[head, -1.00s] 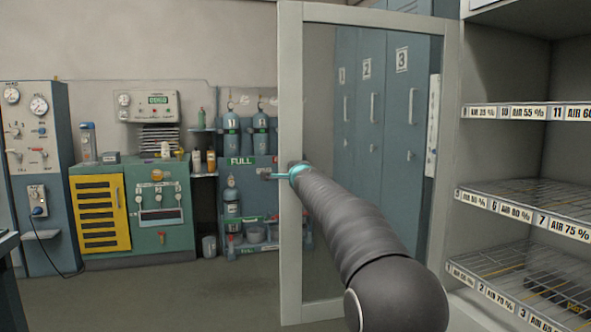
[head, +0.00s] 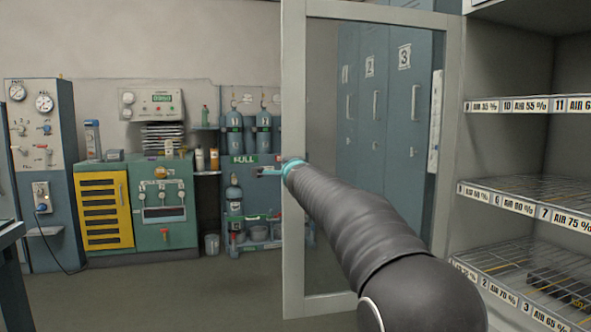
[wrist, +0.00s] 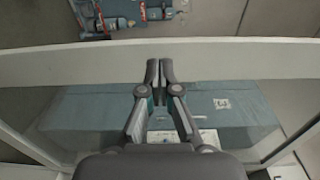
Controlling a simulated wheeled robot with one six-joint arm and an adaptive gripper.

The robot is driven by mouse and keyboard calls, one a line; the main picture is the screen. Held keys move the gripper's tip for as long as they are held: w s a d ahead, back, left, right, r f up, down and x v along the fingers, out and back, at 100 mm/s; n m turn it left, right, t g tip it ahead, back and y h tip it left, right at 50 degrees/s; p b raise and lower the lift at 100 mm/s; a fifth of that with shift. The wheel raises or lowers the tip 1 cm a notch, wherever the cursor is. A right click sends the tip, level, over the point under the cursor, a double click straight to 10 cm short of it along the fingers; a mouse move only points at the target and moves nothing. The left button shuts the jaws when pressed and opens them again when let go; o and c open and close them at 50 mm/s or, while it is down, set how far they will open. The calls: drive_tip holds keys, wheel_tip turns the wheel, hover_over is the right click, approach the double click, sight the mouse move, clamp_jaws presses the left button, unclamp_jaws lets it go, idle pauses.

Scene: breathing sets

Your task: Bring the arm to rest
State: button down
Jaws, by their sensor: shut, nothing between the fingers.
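My arm reaches forward from the lower right in the head view, its dark sleeve crossing in front of the open glass door (head: 293,240). My gripper (head: 268,171) is at the far end of the arm, by the door's left frame edge, and shows small there. In the wrist view my gripper (wrist: 159,70) has its two fingers together with nothing between them. The fingertips lie over the pale door frame (wrist: 230,50) in that picture. I cannot tell whether they touch it.
The cabinet with labelled wire shelves (head: 530,205) stands open at the right. Blue numbered lockers (head: 385,120) show through the door glass. A green console (head: 160,215), a gauge panel (head: 40,130) and gas cylinders (head: 235,135) line the back wall. The floor (head: 180,295) at left is clear.

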drive_tip(key=s+a, duration=0.3)
drive_tip(key=s, duration=0.2)
drive_tip(key=s+a+f+n+g+y, duration=0.2)
drive_tip(key=a+f+n, duration=0.15)
drive_tip(key=f, duration=0.25)
drive_tip(key=s+a+f+n+g+y, duration=0.1)
drive_tip(key=s+a+f+n+g, duration=0.1)
drive_tip(key=s+f+n+g, duration=0.3)
drive_tip(key=s+d+f+n+g, duration=0.1)
drive_tip(key=s+d+f+n, duration=0.15)
drive_tip(key=s+f, duration=0.45)
drive_tip(key=s+d+f+n+g+h, duration=0.1)
drive_tip(key=s+d+f+n, duration=0.1)
drive_tip(key=s+d, duration=0.4)
drive_tip(key=s+d+f+n+g+h+p, duration=0.1)
drive_tip(key=s+d+f, duration=0.4)
drive_tip(key=s, duration=1.2)
drive_tip(key=s+d+f+n+g+h, duration=0.2)
drive_tip(key=s+d, duration=0.4)
drive_tip(key=s, duration=0.6)
wheel_tip(320, 180, down, 2)
drive_tip(key=shift+s+d+f+n+h, duration=0.15)
drive_tip(key=shift+d+n+h, duration=0.2)
drive_tip(key=shift+h, duration=0.25)
drive_tip(key=shift+a, duration=0.15)
